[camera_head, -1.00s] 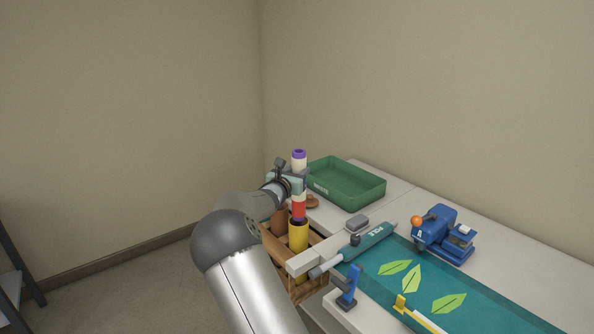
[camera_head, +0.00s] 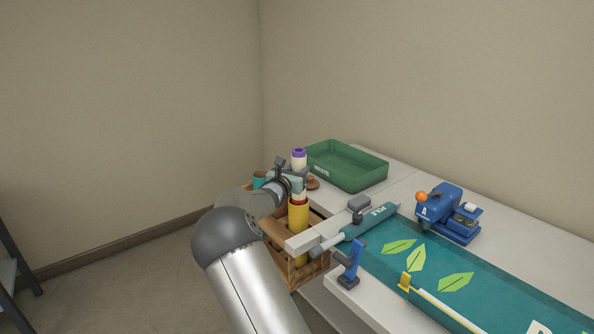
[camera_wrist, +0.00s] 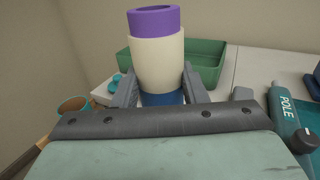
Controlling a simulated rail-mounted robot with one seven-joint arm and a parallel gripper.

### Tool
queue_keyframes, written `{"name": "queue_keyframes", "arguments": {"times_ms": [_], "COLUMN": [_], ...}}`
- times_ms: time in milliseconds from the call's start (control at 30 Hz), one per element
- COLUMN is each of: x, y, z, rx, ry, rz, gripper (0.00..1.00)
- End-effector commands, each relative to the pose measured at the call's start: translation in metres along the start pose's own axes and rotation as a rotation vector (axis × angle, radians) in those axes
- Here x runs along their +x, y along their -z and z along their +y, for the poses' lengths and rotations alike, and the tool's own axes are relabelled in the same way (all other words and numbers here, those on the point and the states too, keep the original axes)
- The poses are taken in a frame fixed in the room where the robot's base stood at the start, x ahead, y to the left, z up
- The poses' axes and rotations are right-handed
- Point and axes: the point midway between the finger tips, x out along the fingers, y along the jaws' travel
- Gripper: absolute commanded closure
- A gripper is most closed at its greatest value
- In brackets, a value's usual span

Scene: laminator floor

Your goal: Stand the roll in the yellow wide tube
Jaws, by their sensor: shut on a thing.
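The roll (camera_head: 299,163) is cream with a purple top end and stands upright. In the wrist view the roll (camera_wrist: 157,62) rises between my two fingers, with a blue band low on it. My gripper (camera_head: 299,181) is shut on it; it also shows in the wrist view (camera_wrist: 160,92). The yellow wide tube (camera_head: 298,221) stands directly below my gripper in a wooden crate (camera_head: 317,269). The roll's lower end is hidden inside the tube's mouth, with a little red showing at the rim. How deep it sits cannot be seen.
A teal tube (camera_head: 259,179) stands behind my wrist. A green tray (camera_head: 347,183) lies on the table behind.

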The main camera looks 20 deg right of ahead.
Motion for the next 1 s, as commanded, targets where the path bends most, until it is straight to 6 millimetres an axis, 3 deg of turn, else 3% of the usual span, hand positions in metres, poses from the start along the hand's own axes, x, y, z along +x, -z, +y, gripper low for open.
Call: {"name": "queue_keyframes", "arguments": {"times_ms": [1000], "x": [0.0], "y": [0.085], "z": [0.0], "rx": [0.0], "ry": [0.0], "rz": [0.0], "gripper": [0.85]}}
